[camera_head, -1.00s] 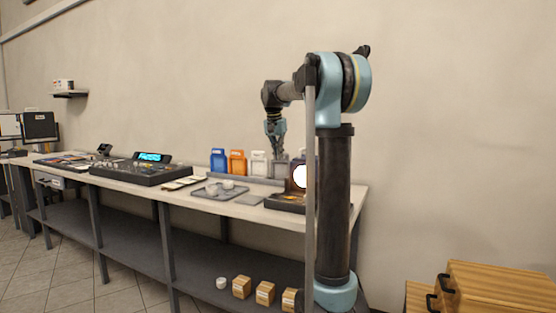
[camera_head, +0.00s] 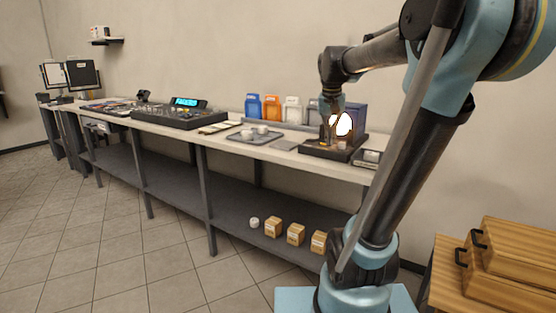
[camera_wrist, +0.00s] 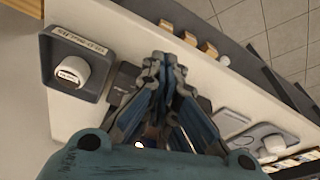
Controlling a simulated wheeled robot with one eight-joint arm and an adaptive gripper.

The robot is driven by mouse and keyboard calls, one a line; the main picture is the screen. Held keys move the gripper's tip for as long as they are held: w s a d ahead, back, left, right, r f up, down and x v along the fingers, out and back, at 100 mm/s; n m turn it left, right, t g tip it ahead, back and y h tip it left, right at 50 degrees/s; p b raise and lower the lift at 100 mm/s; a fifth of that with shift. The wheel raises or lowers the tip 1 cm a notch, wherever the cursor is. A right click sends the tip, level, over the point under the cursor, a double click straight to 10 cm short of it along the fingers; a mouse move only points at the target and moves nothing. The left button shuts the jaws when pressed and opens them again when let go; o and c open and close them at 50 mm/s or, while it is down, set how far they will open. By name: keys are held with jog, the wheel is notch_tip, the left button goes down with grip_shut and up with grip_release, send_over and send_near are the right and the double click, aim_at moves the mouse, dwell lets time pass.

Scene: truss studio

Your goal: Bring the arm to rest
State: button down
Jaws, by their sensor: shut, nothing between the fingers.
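My arm stands at the right of the head view, its blue and black links reaching up and then left over the bench. My gripper (camera_head: 329,132) hangs from the arm's end, pointing down in front of the glowing lit box (camera_head: 359,116) on the bench. In the wrist view the fingers of my gripper (camera_wrist: 166,64) are together with nothing between them, above the bench edge. Whether the fingertips touch anything below is hard to tell in the head view.
A dark square tray (camera_wrist: 48,72) with a white jar shows in the wrist view. Small boxes sit on the lower shelf; wooden crates (camera_head: 515,262) stand right.

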jog(key=s+f+n, duration=0.3)
jog(key=s+f, duration=1.9)
jog(key=shift+s+d+f+n+y, duration=0.2)
jog(key=shift+d+f+n+y, duration=0.1)
jog(key=shift+f+y, duration=0.1)
